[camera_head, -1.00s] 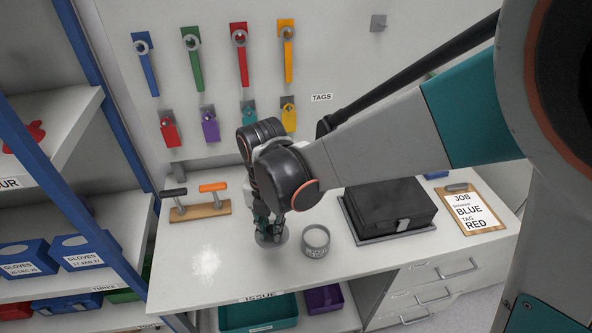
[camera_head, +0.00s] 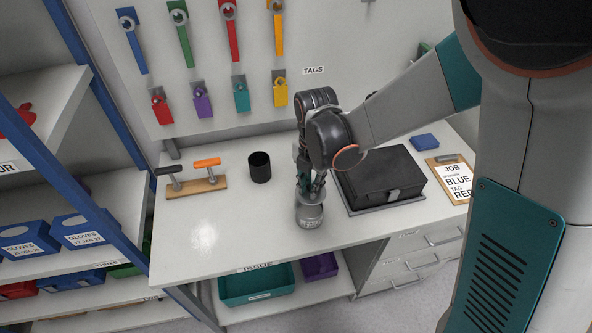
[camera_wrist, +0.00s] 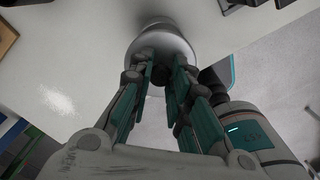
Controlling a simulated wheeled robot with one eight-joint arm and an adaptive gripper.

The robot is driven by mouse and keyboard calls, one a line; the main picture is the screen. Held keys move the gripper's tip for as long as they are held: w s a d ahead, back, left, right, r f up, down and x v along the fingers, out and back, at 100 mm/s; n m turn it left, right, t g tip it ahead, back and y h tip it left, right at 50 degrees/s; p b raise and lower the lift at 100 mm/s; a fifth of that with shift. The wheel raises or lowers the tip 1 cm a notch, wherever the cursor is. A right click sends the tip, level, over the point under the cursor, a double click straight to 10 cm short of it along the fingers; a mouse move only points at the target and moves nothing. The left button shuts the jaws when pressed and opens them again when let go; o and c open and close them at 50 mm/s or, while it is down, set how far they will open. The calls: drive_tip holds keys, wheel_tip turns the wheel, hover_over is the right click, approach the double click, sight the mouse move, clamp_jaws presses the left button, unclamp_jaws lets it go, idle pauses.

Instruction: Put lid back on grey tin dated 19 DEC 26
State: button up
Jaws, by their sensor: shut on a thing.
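The grey tin (camera_head: 308,217) stands upright on the bench, left of the black case. Its front label is too small to read. The lid (camera_head: 309,197) is at the top of the tin, roughly in line with it. I cannot tell whether it is fully seated. My gripper (camera_head: 311,186) points down over the tin, shut on the lid's knob. In the wrist view my gripper (camera_wrist: 160,78) closes around a dark knob on the pale round lid (camera_wrist: 163,45). The tin's body is mostly hidden there below the lid.
A black case (camera_head: 385,178) sits close to the right. A dark cup (camera_head: 260,167) and a wooden rack with two handles (camera_head: 195,188) stand at the back left. A clipboard (camera_head: 450,178) lies at the right. The bench's front left is clear.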

drive_tip(key=shift+f+b, duration=2.2)
drive_tip(key=shift+f, duration=1)
drive_tip(key=shift+f+b, duration=0.15)
drive_tip(key=shift+b, duration=0.5)
idle(0.5)
drive_tip(key=o, duration=1.4)
drive_tip(key=shift+o, duration=0.2)
drive_tip(key=shift+r+p, duration=2.3)
drive_tip(key=shift+r, duration=1.25)
drive_tip(key=shift+c, duration=0.5)
